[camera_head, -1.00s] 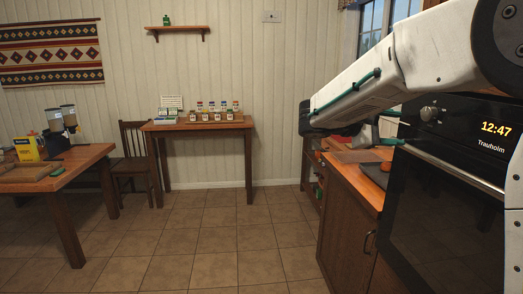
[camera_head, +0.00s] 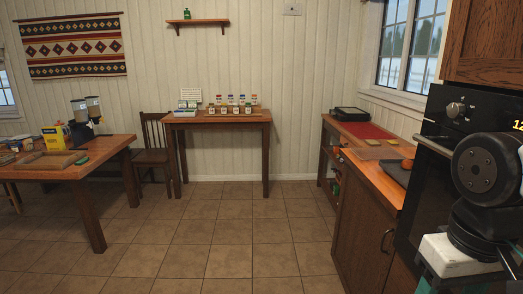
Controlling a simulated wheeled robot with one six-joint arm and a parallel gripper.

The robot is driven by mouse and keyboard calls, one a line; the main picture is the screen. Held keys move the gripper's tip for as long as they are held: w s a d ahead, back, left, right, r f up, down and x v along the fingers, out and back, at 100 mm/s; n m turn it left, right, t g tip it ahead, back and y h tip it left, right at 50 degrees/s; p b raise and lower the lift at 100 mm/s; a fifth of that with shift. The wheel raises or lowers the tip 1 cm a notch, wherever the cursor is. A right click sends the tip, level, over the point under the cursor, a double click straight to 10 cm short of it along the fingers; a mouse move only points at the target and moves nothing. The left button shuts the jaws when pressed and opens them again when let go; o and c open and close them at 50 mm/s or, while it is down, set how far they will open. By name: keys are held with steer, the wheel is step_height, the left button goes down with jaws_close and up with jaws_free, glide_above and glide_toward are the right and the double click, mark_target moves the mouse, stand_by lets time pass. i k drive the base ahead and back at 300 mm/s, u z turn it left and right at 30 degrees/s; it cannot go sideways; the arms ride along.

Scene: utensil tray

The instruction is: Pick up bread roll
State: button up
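I cannot clearly identify a bread roll. A small round reddish-brown thing (camera_head: 407,163) sits on the right counter by a dark flat item; it is too small to tell whether it is the roll. Small tan pieces (camera_head: 391,141) lie farther back on the counter, also unclear. My arm shows at the lower right edge, with a dark round joint and a white link. My gripper is out of the picture.
The wooden counter (camera_head: 376,182) runs along the right, with a black oven (camera_head: 432,190) in front of it. A table (camera_head: 110,150) with dispensers and a yellow box stands left. A chair (camera_head: 153,155) and a jar table (camera_head: 220,119) stand at the back. The tiled floor between is clear.

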mark_target(406, 165)
steer(key=u, duration=1.1)
steer(key=i, duration=1.5)
steer(key=z, duration=2.55)
